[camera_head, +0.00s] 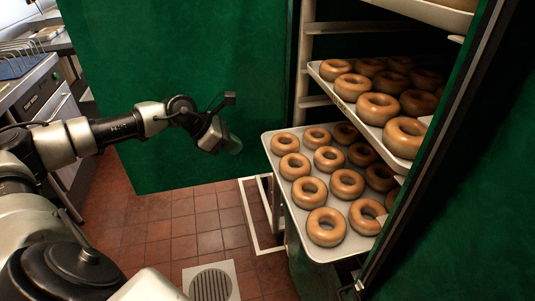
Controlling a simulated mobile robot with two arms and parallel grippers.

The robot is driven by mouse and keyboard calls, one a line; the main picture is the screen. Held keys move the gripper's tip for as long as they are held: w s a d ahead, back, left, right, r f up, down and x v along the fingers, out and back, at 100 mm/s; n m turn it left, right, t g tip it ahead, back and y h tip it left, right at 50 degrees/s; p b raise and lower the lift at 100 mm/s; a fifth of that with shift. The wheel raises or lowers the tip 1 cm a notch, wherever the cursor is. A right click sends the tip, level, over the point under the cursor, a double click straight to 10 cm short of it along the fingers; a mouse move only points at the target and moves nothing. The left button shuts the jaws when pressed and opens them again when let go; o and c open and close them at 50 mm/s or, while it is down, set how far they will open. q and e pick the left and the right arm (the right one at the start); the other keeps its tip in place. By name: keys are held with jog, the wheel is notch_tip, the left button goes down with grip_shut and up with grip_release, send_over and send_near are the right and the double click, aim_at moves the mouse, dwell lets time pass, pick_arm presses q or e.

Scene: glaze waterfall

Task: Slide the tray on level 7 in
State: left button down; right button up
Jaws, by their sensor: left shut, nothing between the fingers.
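A white tray (287,205) with several glazed donuts sticks out of a rack in the green cabinet, its front left corner reaching toward me. Another donut tray (326,83) sits above it, sticking out less. Part of a higher tray (433,14) shows at the top right. I cannot tell from any label which one is level 7. My left gripper (232,145) is shut and empty, left of the lower tray's left edge and apart from it, in front of the green panel. My right gripper is not in view.
A green panel (185,80) stands behind my left arm. A dark green door edge (440,150) borders the rack on the right. The tiled floor (150,235) has a drain grate (211,284). A counter with drawers (30,85) stands at the far left.

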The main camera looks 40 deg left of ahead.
aim_at(316, 150)
pick_arm(q)
jog(key=w+d+f, duration=0.1)
jog(key=w, duration=0.1)
jog(key=w+d+f+p, duration=0.1)
jog(key=w+d+f, duration=0.1)
jog(key=w+d+f+p, duration=0.1)
jog(key=w+d, duration=0.1)
jog(key=shift+d+f, duration=0.1)
jog(key=shift+f, duration=0.25)
jog(key=shift+w+d+f, duration=0.15)
jog(key=shift+w+d, duration=0.25)
jog(key=shift+w, duration=0.1)
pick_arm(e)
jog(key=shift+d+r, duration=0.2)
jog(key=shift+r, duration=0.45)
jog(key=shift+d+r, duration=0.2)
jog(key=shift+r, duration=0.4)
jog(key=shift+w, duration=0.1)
